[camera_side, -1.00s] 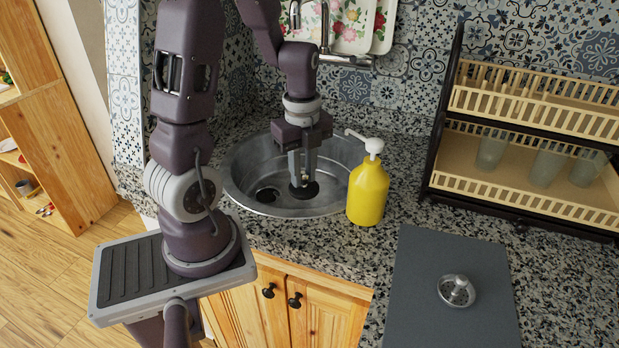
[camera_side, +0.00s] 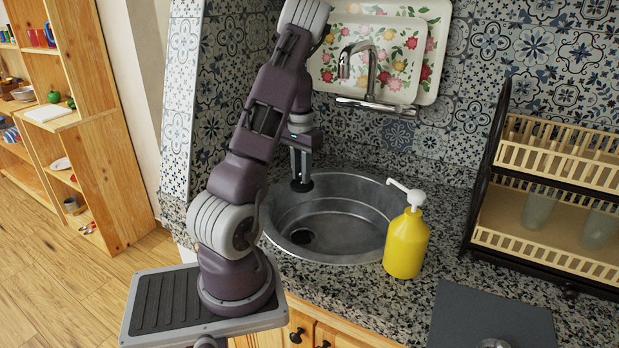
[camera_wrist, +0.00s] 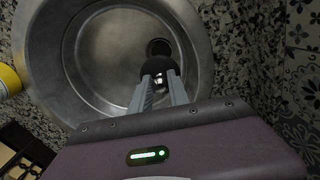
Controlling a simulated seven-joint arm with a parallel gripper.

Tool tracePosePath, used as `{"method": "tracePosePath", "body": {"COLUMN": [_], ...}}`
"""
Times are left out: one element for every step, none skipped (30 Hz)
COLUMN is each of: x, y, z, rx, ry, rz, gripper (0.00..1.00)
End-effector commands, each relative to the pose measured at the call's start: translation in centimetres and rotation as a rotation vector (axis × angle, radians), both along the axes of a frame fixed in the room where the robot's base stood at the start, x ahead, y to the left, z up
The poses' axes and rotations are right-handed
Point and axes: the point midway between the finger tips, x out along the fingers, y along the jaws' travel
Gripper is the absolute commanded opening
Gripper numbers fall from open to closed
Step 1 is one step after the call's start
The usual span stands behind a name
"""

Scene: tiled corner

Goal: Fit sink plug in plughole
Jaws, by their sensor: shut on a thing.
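My gripper (camera_side: 302,168) is shut on a black sink plug (camera_side: 302,185), which hangs below the fingertips. In the side view the plug appears against the sink's back left rim, apart from the plughole (camera_side: 303,238). The round steel sink (camera_side: 345,215) is empty, with the dark plughole in its floor at the left. In the wrist view the plug (camera_wrist: 158,72) sits between my fingertips (camera_wrist: 160,84), just below the dark plughole (camera_wrist: 159,47) in the picture and partly overlapping its edge. The plug's exact height above the sink floor cannot be told.
A yellow soap bottle (camera_side: 406,245) stands at the sink's right rim. The tap (camera_side: 365,75) is behind the sink, before a floral tray (camera_side: 425,50). A dish rack (camera_side: 550,190) and grey mat (camera_side: 490,318) with a partly cut-off metal strainer (camera_side: 493,343) are at right.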

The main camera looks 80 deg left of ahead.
Motion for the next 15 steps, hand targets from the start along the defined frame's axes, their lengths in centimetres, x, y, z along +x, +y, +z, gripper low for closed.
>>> {"method": "tracePosePath", "body": {"x": [0.0,0.0,0.0,-0.1,-0.1,0.0,0.0,0.0,0.0,-0.1,-0.1,-0.1,0.0,0.0,0.0], "y": [-0.1,-0.1,-0.1,-0.1,-0.2,-0.2,-0.1,-0.1,-0.2,-0.2,-0.2,-0.2,-0.1,-0.1,-0.2], "z": [-0.5,-0.9,-1.4,-1.8,-2.2,-2.7,-3.1,-3.5,-4.0,-4.4,-4.8,-5.3,-5.7,-6.1,-6.6], "rx": [-0.003,-0.004,-0.003,-0.004,-0.004,-0.004,-0.004,-0.003,-0.004,-0.003,-0.003,-0.004,-0.003,-0.003,-0.003], "ry": [0.001,0.002,0.002,0.002,0.004,0.002,0.002,0.002,0.002,0.003,0.003,0.003,0.002,0.002,0.001], "rz": [-0.001,-0.003,-0.002,-0.002,-0.003,-0.004,-0.005,-0.005,-0.005,-0.005,-0.005,-0.005,-0.005,-0.007,-0.006], "gripper": [0.00,0.00,0.00,0.00,0.00,0.00,0.00,0.00,0.00,0.00,0.00,0.00,0.00,0.00,0.00]}}
